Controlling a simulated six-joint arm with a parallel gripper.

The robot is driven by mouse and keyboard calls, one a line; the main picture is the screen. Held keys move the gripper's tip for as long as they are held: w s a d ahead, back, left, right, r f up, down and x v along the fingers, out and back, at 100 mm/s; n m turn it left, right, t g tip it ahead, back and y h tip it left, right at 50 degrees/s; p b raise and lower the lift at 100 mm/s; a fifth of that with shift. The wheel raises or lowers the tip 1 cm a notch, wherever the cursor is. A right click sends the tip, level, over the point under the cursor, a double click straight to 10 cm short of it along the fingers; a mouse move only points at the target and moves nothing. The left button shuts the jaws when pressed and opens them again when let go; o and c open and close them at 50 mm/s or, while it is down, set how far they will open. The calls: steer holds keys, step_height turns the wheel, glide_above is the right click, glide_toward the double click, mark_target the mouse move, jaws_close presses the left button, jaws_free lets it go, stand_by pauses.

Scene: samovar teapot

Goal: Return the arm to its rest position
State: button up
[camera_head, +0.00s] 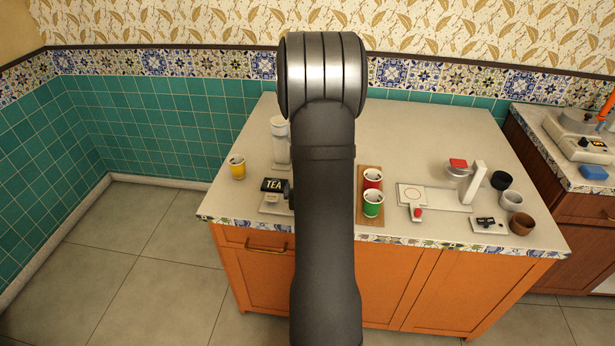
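My dark grey arm (325,220) stands upright in the middle of the view, with a silver banded joint (322,78) at its top. I cannot make out my gripper; the arm hides what lies behind it. The counter (420,125) with orange cabinet doors stands behind the arm. On it, left of the arm, are a white device (280,145) and a black box marked TEA (272,185), both partly covered by the arm. No teapot can be made out.
A yellow cup (237,167) stands near the counter's left edge. Red (372,179) and green (373,204) cups stand on a wooden board (370,222). A white appliance (440,197) and several small cups are at right. A second counter (552,125) stands far right. Floor at left is clear.

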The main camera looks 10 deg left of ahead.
steer(key=shift+x, duration=1)
steer(key=shift+s, duration=0.1)
steer(key=v, duration=0.9)
steer(key=shift+s+r, duration=0.2)
steer(key=shift+s, duration=0.15)
steer(key=shift+d, duration=0.1)
steer(key=shift+x, duration=2.3)
